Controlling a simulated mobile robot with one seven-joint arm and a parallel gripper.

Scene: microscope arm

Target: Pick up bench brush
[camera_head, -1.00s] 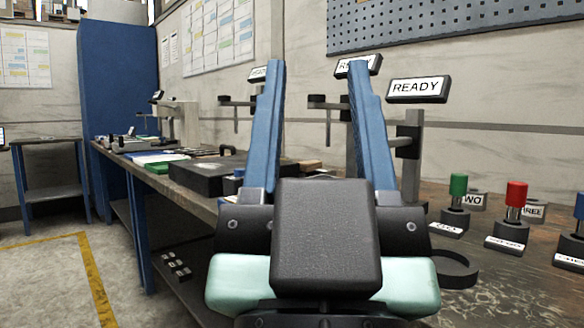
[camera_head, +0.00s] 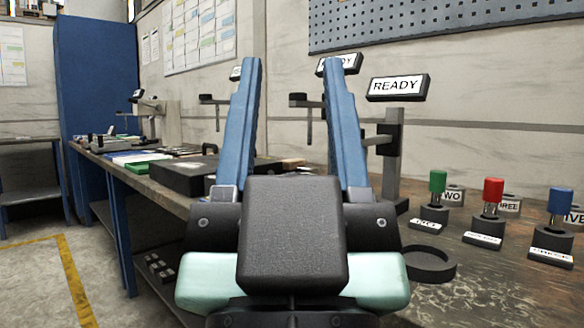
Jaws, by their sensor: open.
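My gripper (camera_head: 293,62) is open, its two long blue fingers pointing up and spread apart with nothing between them. It stands in the middle of the head view, in front of the workbench (camera_head: 415,285). I cannot pick out a bench brush in this view. The dark palm of the gripper and its fingers hide part of the bench behind them.
On the right of the bench stand green (camera_head: 438,182), red (camera_head: 493,191) and blue (camera_head: 560,200) pegs in labelled black blocks. A dark ring (camera_head: 428,263) lies near them. A READY sign (camera_head: 398,87) stands behind. A black case (camera_head: 188,176) lies left. Floor at far left is clear.

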